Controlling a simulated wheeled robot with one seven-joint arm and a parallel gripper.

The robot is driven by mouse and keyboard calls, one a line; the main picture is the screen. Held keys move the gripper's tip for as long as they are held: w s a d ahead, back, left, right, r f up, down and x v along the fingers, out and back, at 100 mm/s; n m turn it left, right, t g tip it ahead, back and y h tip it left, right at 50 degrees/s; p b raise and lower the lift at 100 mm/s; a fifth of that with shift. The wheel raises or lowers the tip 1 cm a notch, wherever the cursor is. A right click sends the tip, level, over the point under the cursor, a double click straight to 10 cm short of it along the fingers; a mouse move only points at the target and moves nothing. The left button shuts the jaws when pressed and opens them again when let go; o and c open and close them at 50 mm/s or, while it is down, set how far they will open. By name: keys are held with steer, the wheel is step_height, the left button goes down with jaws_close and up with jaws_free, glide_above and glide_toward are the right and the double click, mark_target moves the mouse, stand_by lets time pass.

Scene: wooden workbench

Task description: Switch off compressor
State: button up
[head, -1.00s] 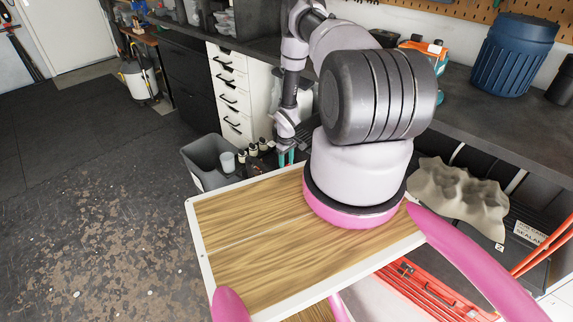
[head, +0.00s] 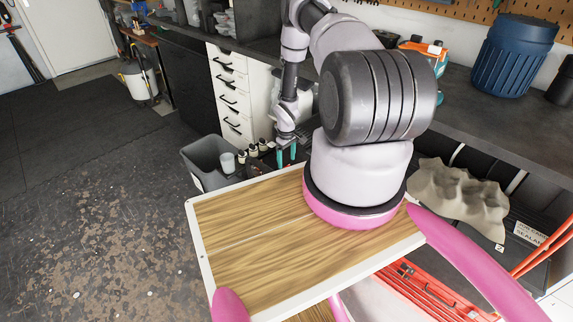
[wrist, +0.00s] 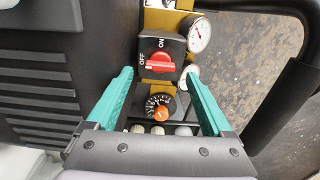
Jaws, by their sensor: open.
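In the wrist view the compressor's control panel shows a red rotary switch (wrist: 157,63) on a black box, with "ON" marked above it and "OFF" to its left. The switch's raised grip lies roughly sideways; which mark it points to is hard to tell. My gripper (wrist: 158,82) is open, with teal fingers to the left and right of the switch and nothing held between them. Whether they touch the box is unclear. In the head view my gripper (head: 286,154) hangs beyond the wooden board, and the compressor is mostly hidden by my arm.
A round gauge (wrist: 199,35) sits right of the switch, and an orange-centred dial (wrist: 160,113) lies below it. A black tube (wrist: 285,100) runs along the right. In the head view a grey bin (head: 207,160) stands left of my gripper, near white drawers (head: 230,93).

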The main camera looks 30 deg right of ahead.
step_height(320, 180, up, 8)
steer(key=shift+f, duration=0.15)
stand_by(0.4)
